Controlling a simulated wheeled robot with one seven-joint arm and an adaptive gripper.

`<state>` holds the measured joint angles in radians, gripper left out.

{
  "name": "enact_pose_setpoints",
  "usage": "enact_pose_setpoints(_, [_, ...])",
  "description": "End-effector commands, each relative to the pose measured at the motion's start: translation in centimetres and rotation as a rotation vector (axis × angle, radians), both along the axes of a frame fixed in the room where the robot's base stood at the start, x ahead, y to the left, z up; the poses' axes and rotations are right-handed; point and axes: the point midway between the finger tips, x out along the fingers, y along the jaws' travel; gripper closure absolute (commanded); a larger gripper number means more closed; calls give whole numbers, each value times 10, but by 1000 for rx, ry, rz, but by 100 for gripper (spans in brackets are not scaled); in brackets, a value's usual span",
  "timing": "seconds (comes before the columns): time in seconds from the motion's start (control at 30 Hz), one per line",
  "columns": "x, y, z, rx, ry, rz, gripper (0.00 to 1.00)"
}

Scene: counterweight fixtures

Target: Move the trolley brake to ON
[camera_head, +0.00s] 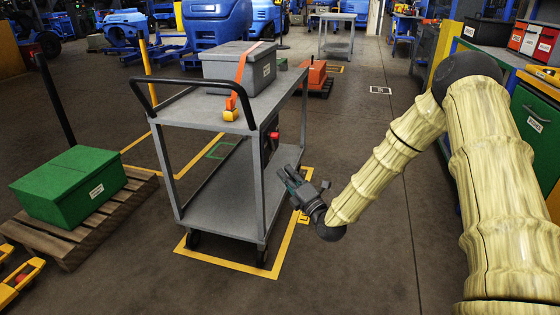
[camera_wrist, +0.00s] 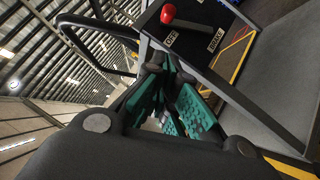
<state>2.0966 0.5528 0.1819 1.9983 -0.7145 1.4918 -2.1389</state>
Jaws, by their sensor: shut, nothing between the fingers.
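The grey trolley (camera_head: 222,208) stands left of centre in the head view. A dark brake panel with a red knob (camera_head: 274,134) is on its right end, below the top shelf. In the wrist view the red knob (camera_wrist: 168,13) is at the top edge, and the OFF label (camera_wrist: 171,38) and BRAKE label (camera_wrist: 216,40) are on the dark panel (camera_wrist: 195,18). I cannot make out an ON label. My gripper (camera_head: 284,174) is shut and empty, below the knob and apart from it. Its teal-padded fingers also show in the wrist view (camera_wrist: 170,100).
A grey box (camera_head: 235,68) with an orange strap sits on the trolley top. A green box (camera_head: 72,186) on a wooden pallet (camera_head: 45,238) stands to the left. The floor right of the trolley is clear.

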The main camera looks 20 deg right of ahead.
Motion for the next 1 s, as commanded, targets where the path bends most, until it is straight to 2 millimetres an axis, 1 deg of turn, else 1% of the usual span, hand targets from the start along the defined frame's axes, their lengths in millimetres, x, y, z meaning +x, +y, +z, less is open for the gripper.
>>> enact_pose_setpoints(0.17, [22, 5, 5, 1, -1, -2, 100])
enact_pose_setpoints(0.6, [90, 24, 22, 2, 0, -2, 100])
enact_pose_setpoints(0.8, [109, 10, 31, 2, 1, -3, 100])
enact_pose_setpoints(1.0, [118, 6, 36, 0, 0, 0, 100])
